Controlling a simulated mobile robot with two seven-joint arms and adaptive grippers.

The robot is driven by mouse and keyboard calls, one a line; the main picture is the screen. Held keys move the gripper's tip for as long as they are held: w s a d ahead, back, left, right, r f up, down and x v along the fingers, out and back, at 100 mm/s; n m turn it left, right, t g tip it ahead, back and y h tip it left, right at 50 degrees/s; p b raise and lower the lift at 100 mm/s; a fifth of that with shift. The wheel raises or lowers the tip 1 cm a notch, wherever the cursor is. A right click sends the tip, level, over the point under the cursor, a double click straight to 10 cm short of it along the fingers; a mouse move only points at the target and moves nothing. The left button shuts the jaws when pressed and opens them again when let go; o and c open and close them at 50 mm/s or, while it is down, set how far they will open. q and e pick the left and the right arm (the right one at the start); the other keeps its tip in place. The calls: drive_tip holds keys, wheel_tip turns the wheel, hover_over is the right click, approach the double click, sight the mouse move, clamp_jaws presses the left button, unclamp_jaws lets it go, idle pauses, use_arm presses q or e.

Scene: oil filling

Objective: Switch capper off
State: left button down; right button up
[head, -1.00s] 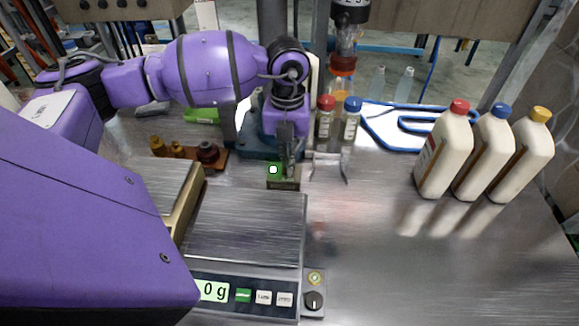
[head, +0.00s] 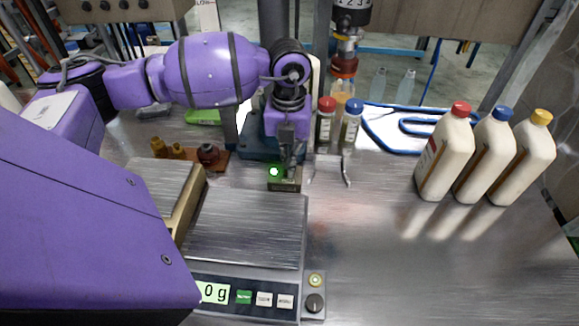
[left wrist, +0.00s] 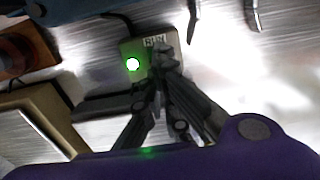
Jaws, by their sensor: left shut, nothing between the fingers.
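A small switch box (head: 284,186) with a lit green lamp (head: 274,171) sits on the steel table behind the scale. In the left wrist view the box (left wrist: 132,50) carries a RUN label and the green lamp (left wrist: 133,64) glows. My left gripper (head: 290,174) is shut and empty, pointing down at the right part of the box beside the lamp. Its fingertips (left wrist: 163,58) hide that part of the box, and I cannot tell if they touch it. My right gripper is not in view.
A scale (head: 245,232) reading 0 g stands in front of the box. Brass fittings (head: 207,153) lie to its left. Two small capped bottles (head: 325,128) stand behind right. Three white jugs (head: 443,160) stand at right. The front right tabletop is clear.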

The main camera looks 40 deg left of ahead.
use_arm(q)
drive_tip(key=shift+f, duration=0.2)
idle(0.4)
drive_tip(key=shift+s+f+b, duration=0.1)
drive_tip(key=shift+f+b, duration=0.6)
drive_tip(key=shift+f, duration=0.5)
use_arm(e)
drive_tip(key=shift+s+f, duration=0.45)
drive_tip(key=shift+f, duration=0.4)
use_arm(q)
drive_tip(key=shift+r, duration=0.2)
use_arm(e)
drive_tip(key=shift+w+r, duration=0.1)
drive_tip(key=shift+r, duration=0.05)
use_arm(q)
drive_tip(key=shift+r+p, duration=0.45)
drive_tip(key=shift+r, duration=0.15)
drive_tip(key=shift+r+p, duration=1.45)
drive_tip(key=shift+r, duration=1.4)
drive_tip(key=shift+f, duration=0.1)
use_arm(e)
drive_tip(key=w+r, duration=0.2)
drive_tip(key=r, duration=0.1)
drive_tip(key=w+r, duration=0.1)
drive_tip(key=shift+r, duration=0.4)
